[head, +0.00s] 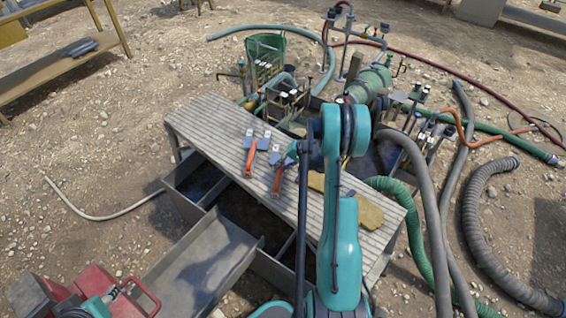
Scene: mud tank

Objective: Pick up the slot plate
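I cannot tell for sure which thing is the slot plate. Two orange-handled tools lie on the slatted bench (222,120), a left one (250,158) and a right one (278,179), each with small blue and white parts at its far end. Two flat tan pieces lie farther right, and the front one (366,212) shows beside my arm. My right arm rises across the bench, and its gripper (306,149) is near the far end of the right tool. It is small and partly hidden by the arm, so its fingers and any contact are unclear. My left gripper is not in view.
Below the bench are open metal tanks (190,208) and a sloping chute (205,262). Thick hoses (480,225) lie at right. A dark flat object (78,48) sits on a side table (45,75).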

